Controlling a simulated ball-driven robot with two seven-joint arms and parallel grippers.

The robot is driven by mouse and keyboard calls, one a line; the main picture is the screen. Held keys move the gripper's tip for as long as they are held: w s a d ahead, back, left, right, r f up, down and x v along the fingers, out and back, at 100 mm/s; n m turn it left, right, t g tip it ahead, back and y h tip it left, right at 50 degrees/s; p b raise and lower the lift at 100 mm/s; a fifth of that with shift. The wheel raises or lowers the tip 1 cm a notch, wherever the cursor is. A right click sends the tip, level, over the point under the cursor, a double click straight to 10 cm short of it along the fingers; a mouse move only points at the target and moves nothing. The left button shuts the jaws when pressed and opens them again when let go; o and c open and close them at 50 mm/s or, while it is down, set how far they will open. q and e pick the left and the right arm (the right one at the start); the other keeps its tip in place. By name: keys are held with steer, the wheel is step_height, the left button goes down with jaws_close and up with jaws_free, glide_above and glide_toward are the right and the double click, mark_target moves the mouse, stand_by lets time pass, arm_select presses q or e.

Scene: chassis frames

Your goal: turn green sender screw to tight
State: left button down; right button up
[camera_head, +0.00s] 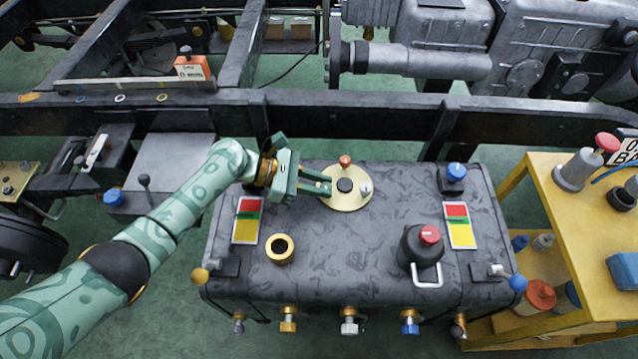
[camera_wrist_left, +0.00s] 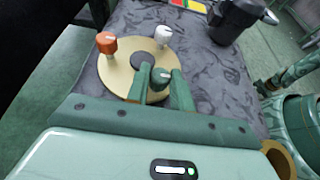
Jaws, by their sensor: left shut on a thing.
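The round cream sender plate (camera_head: 347,203) lies on top of the dark grey tank (camera_head: 330,240). It carries a black centre hub (camera_head: 345,185), an orange screw (camera_head: 345,161) and a white screw (camera_head: 366,189). My left gripper (camera_head: 326,186) reaches in from the left at the plate's left edge. In the left wrist view, the green sender screw (camera_wrist_left: 162,75) sits between its two green fingers, which are shut on it. How far the screw is turned cannot be told. My right gripper is out of view.
A dark frame rail (camera_head: 345,117) runs behind; a yellow cart (camera_head: 548,220) stands right.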

arm_select(q)
steer(key=c, duration=1.2)
jaws_free()
steer(key=shift+a, duration=0.1)
steer(key=shift+a+r, duration=0.25)
steer(key=shift+a, duration=0.05)
steer(key=p+v, duration=0.3)
steer(key=v, duration=1.2)
steer(key=shift+a+p, duration=0.2)
steer(key=shift+p, duration=0.15)
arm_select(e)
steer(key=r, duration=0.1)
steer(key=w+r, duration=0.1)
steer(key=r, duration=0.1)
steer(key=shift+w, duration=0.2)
arm_select(q)
steer(key=shift+w+a+r, duration=0.1)
steer(key=shift+a, duration=0.05)
